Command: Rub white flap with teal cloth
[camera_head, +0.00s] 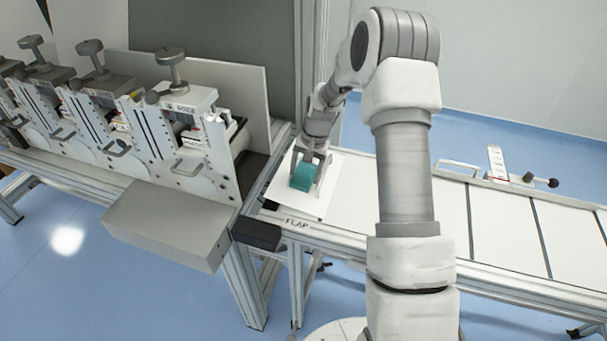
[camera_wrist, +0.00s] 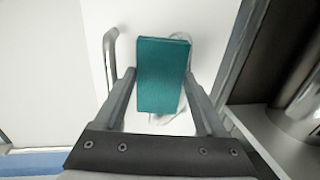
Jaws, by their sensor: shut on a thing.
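The teal cloth (camera_head: 304,176) is a small folded block between the fingers of my gripper (camera_head: 306,170), at the left end of the conveyor. In the wrist view the cloth (camera_wrist: 162,75) stands between the two fingertips of my gripper (camera_wrist: 160,88), which is shut on it. The white flap (camera_head: 313,202), with the label FLAP on the frame edge in front of it, lies under the cloth. White surface (camera_wrist: 208,20) fills the wrist view behind the cloth. I cannot tell whether the cloth touches the flap.
Converter stations (camera_head: 180,110) with knobs and handles stand at the left, beside a grey box (camera_head: 170,224). A black block (camera_head: 256,233) sits at the flap's left front. White conveyor panels (camera_head: 505,226) run right. A metal handle (camera_wrist: 110,55) shows left of the cloth.

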